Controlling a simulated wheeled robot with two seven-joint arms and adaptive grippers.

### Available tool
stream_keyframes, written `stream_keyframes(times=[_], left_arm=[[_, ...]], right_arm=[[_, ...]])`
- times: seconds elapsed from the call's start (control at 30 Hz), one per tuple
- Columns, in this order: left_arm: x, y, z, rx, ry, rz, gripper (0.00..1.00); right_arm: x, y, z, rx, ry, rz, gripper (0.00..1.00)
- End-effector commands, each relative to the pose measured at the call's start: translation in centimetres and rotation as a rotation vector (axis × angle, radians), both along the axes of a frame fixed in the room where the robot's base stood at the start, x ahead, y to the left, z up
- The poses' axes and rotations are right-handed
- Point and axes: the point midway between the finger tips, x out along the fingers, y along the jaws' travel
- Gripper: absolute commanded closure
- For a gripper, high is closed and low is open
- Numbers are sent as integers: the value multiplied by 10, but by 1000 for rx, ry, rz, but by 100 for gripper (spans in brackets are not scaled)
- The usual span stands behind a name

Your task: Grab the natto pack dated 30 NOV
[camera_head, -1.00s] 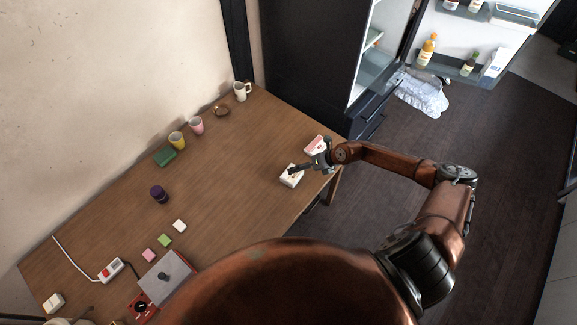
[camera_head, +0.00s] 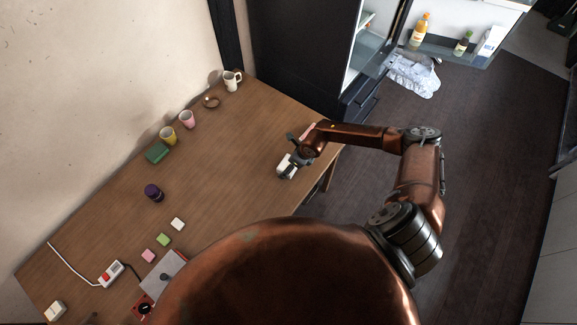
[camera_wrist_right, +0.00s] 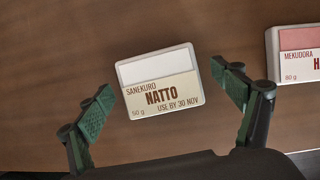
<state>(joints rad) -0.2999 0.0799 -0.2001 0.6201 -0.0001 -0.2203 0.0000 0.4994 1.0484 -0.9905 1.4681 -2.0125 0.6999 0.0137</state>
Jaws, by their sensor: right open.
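The natto pack (camera_wrist_right: 160,82) is a white square pack with a cream label reading "SANEKURO NATTO USE BY 30 NOV". It lies on the wooden table, slightly turned, between and just beyond the fingertips of my open right gripper (camera_wrist_right: 163,97) in the right wrist view. The fingers do not appear to touch it. In the head view my right gripper (camera_head: 291,152) is over the right end of the table, with the natto pack (camera_head: 285,172) partly showing below it. My left gripper is not in view.
A second pack (camera_wrist_right: 298,55) with a pink top, marked MEKUDORA, lies right of the natto pack. The wooden table (camera_head: 235,140) is clear left of my gripper. Mugs, small coloured blocks and a dark purple jar (camera_head: 153,192) stand farther left. An open fridge (camera_head: 360,60) is beyond.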

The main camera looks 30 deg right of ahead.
Motion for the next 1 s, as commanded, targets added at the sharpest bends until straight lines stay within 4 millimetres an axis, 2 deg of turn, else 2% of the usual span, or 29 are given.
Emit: stream_keyframes(times=[0.3,0.9,1.0], left_arm=[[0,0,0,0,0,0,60],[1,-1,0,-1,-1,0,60],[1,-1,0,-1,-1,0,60]], right_arm=[[3,2,-5,1,-2,2,13],[3,2,-5,1,-1,1,54],[3,2,-5,1,-2,1,58]])
